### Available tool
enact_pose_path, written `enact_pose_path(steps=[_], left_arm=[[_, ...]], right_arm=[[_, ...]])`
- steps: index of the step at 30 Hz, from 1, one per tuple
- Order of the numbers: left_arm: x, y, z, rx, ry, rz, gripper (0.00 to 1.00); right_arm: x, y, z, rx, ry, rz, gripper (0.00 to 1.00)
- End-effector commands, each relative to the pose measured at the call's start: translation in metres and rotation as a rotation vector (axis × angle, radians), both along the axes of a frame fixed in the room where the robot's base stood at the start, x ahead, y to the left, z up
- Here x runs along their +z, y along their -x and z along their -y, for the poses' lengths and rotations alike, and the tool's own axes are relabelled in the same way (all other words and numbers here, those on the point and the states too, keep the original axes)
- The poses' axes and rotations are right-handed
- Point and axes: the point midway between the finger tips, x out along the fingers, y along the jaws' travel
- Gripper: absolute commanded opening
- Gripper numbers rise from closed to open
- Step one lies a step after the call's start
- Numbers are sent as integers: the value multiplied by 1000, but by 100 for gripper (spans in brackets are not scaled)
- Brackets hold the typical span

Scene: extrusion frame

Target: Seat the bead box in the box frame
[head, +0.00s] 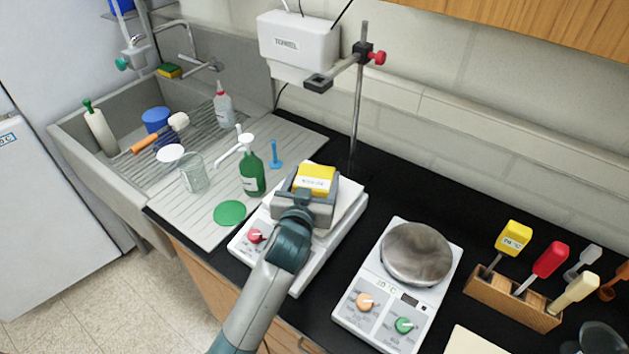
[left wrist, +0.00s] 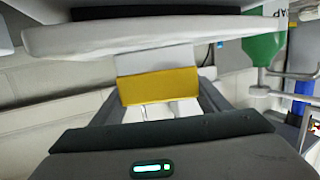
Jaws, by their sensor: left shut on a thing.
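I cannot make out a bead box or a box frame for certain. My left gripper (head: 305,196) is shut on a yellow block (head: 316,173) with a white, lettered front. The gripper and block are over the white square top of the left hotplate (head: 349,198). In the left wrist view the yellow block (left wrist: 158,86) shows between the fingers, with white parts on both sides of it. The white plate edge (left wrist: 130,37) is close to it; I cannot tell whether they touch. My right gripper is not in view.
A second hotplate (head: 417,253) with a round metal top stands right. A wooden rack (head: 512,299) holds several coloured-handled tools. A clamp stand (head: 357,110) rises behind. A green bottle (head: 252,176) and beaker (head: 193,175) stand on the drainboard left.

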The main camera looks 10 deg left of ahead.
Motion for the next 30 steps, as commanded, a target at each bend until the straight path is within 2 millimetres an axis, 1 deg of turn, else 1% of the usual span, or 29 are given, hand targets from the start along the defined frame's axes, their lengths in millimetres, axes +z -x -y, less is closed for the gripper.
enact_pose_path(steps=[5,7,11,13,17,24,29,30], left_arm=[[8,-1,0,0,2,4,36],[14,-1,0,-1,2,5,36],[31,-1,0,0,3,8,36],[43,-1,0,-1,3,9,36],[53,23,1,-2,4,5,36],[80,68,2,-1,4,6,36],[96,93,3,-2,5,5,36],[102,97,2,-2,1,1,36]], right_arm=[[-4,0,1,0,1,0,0],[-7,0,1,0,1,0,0],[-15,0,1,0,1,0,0],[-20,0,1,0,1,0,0],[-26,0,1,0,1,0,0],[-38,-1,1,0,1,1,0],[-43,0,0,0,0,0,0],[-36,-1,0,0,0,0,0]])
